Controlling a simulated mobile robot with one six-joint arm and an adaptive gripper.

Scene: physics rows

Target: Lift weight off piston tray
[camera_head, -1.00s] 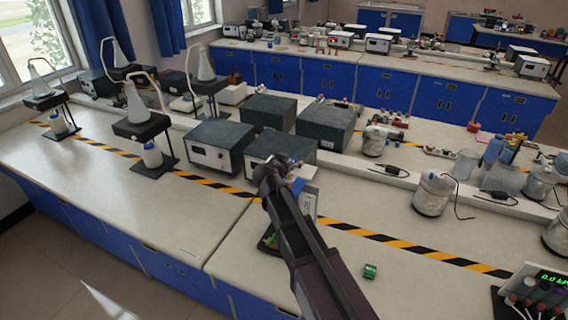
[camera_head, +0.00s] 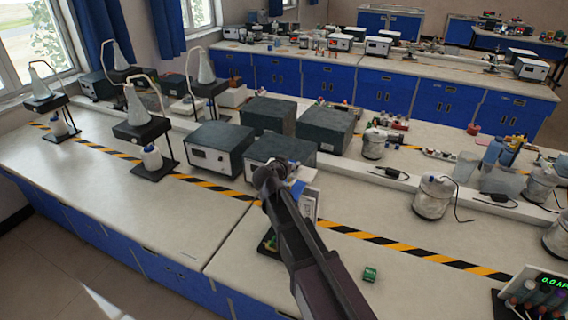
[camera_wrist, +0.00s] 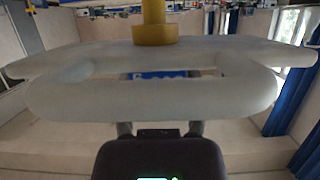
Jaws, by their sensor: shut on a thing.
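In the wrist view a pale slotted plate (camera_wrist: 150,103), apparently the piston tray, spans the picture, with a brass stem and collar (camera_wrist: 154,34) at its middle. My gripper (camera_wrist: 160,131) is shut; its fingertips go out of sight behind the plate's near rim. The weight between them is hidden, and I cannot tell whether it touches the tray. In the head view my gripper (camera_head: 272,172) is over the apparatus, and my own arm covers much of it. The apparatus shows a white panel (camera_head: 309,205) and a green-topped base (camera_head: 267,244).
Grey instrument boxes (camera_head: 220,148) stand close behind. A small green block (camera_head: 370,274) lies on the bench right of my arm. A pressure display (camera_head: 550,281) is at the right edge. Bench surface (camera_head: 150,215) to the left is clear.

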